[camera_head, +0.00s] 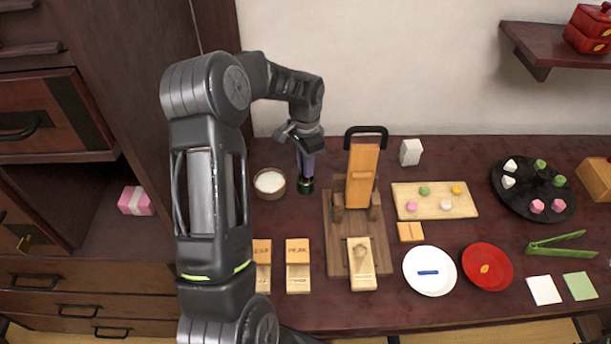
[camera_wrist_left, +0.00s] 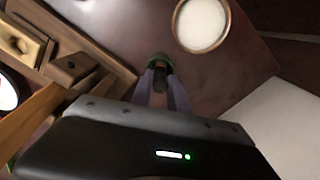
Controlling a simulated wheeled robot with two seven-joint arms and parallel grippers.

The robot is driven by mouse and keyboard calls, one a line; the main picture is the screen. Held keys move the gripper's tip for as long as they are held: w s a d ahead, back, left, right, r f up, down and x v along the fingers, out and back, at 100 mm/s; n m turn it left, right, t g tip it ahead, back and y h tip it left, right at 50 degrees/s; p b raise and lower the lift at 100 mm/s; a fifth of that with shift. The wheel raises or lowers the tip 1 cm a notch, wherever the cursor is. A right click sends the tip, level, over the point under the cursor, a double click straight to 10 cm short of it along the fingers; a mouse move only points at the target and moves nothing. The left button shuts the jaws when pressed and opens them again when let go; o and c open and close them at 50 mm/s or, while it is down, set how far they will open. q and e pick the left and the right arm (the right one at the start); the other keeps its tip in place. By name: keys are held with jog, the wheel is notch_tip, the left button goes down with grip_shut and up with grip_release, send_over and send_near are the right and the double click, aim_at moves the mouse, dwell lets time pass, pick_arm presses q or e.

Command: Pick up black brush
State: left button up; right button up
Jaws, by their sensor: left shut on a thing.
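My left gripper (camera_head: 306,176) reaches down over the back of the table, just right of a small bowl of white stuff (camera_head: 269,182). It is shut on a small dark piece with a green rim, which I take to be the black brush (camera_head: 306,187). In the left wrist view the black brush (camera_wrist_left: 160,70) sits between the two fingertips. The fingers hide part of it, and I cannot tell whether its lower end touches the table. My right gripper is not in view.
A wooden stand with a black handle (camera_head: 366,131) rises close to the right of the gripper. Wooden blocks (camera_head: 298,265) lie in front. A white plate (camera_head: 430,271), a red plate (camera_head: 487,267) and a board of sweets (camera_head: 434,199) stand further right.

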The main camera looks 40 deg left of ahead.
pick_arm(q)
grip_shut()
notch_tip(320, 180, up, 10)
jog(key=shift+f+b, duration=0.25)
jog(key=shift+b, duration=0.35)
jog(key=shift+r, duration=0.25)
dwell(1.7)
